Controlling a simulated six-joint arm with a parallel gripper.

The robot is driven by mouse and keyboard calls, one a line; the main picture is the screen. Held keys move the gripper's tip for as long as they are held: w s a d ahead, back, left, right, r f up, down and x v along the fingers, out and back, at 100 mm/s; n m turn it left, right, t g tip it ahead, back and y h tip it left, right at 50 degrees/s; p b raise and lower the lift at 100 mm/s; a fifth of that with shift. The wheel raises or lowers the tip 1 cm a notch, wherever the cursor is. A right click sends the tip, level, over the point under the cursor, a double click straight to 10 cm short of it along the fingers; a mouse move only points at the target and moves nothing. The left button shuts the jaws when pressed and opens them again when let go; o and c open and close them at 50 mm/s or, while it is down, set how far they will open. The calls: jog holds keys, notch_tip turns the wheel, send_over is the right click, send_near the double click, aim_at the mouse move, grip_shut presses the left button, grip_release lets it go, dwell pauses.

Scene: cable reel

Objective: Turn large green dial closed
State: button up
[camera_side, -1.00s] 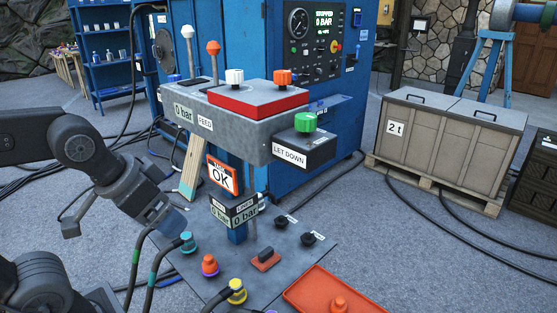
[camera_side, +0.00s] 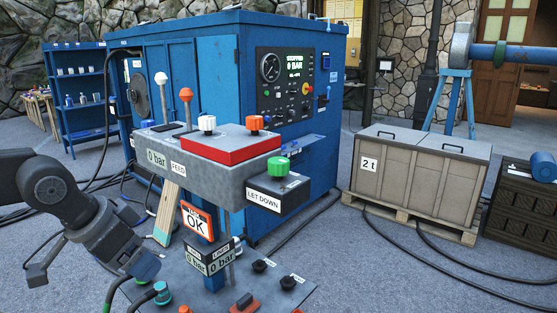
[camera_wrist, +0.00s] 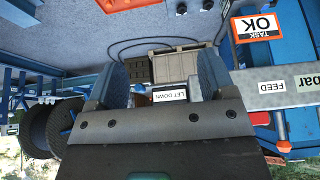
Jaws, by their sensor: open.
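The large green dial (camera_side: 278,166) sits on top of a dark box labelled LET DOWN (camera_side: 274,198), at the right end of the grey control console (camera_side: 205,165). In the side view my gripper (camera_side: 146,266) is at the lower left, apart from the dial and lower in the picture than the console. In the wrist view my gripper (camera_wrist: 161,68) is open, with its two blue fingers spread and nothing held between them. The upside-down LET DOWN label (camera_wrist: 168,95) shows between the fingers there. I cannot make out the green dial in the wrist view.
Smaller white (camera_side: 207,124) and orange (camera_side: 255,123) dials stand on the console beside a red plate. White and orange ball-topped levers rise behind. A TASK OK sign (camera_side: 197,221) hangs below. A lower panel (camera_side: 235,285) carries connectors and knobs. A crate (camera_side: 420,175) stands right.

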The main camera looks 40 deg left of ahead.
jog(key=w+r, duration=1.3)
jog(key=g, duration=0.1)
send_near(278, 160)
jog(key=x, duration=1)
jog(key=shift+f, duration=0.1)
jog(key=shift+c, duration=0.4)
jog(key=c, duration=0.8)
jog(key=shift+c, duration=0.2)
